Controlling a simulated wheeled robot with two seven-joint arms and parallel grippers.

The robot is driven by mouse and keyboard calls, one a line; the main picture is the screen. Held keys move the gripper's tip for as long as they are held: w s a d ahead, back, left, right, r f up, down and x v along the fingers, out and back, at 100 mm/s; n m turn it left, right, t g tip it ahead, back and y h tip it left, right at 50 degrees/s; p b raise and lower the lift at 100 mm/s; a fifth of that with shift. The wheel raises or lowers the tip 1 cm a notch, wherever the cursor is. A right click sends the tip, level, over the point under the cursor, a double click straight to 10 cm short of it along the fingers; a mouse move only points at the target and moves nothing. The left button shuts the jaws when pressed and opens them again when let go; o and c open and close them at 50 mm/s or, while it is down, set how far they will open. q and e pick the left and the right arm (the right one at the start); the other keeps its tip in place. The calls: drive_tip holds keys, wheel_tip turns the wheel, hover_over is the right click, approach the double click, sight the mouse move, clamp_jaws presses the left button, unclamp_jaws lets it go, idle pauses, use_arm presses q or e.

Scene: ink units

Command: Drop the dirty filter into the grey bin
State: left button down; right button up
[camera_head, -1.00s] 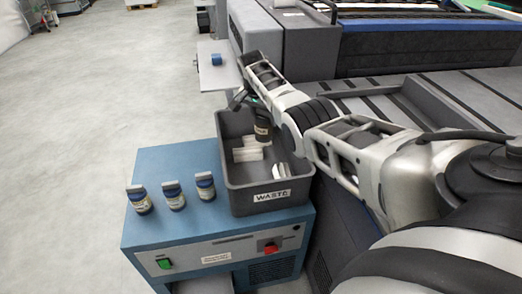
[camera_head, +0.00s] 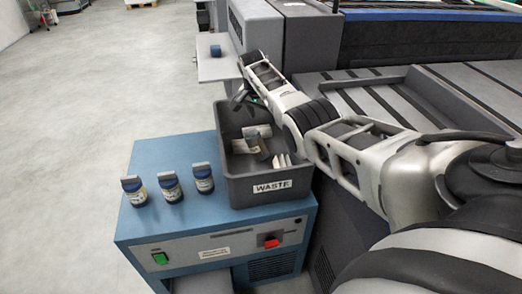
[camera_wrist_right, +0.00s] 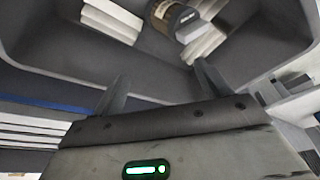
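The dirty filter (camera_wrist_right: 172,18), dark with a brown label, lies inside the grey bin (camera_head: 270,188) marked WASTE, against pale blocks. In the head view it is partly lost among the bin's contents. My right gripper (camera_head: 240,99) is over the far left part of the bin. In the wrist view its two fingers (camera_wrist_right: 160,72) stand apart with nothing between them, and the filter is beyond them, clear of the tips. My left gripper is not in view.
The bin stands on a blue cabinet (camera_head: 160,238) with a green and a red switch. Three blue-and-white capped containers (camera_head: 170,187) stand left of the bin. A small blue item (camera_head: 215,52) sits on a pale shelf behind. A grey machine bed is at right.

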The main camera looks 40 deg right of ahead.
use_arm(q)
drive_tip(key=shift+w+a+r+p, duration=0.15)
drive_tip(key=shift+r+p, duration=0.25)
drive_tip(key=shift+p, duration=0.7)
use_arm(e)
drive_tip(key=v, duration=1.6)
drive_tip(key=shift+a, duration=0.1)
